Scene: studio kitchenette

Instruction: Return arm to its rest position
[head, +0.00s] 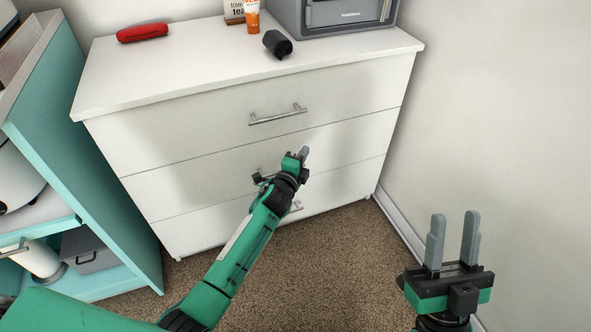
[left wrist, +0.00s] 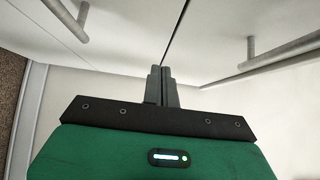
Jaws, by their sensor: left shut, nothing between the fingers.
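My left arm (head: 240,248) is green and reaches from the lower left toward the front of a white chest of drawers (head: 210,128). My left gripper (head: 303,152) is in front of the middle drawer. In the left wrist view its two grey fingers (left wrist: 161,84) are shut together with nothing between them. Bar handles (left wrist: 270,57) show near it in that view, apart from the fingers. My right gripper (head: 453,240) is at the lower right with its fingers pointing up, spread apart and empty.
A teal shelf unit (head: 95,150) stands close on the left. A white wall (head: 500,110) is on the right. On the chest top are a red case (head: 142,33), a black cylinder (head: 277,44), an orange tube (head: 252,17) and a grey box (head: 340,14). Brown carpet (head: 310,265) lies clear in front.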

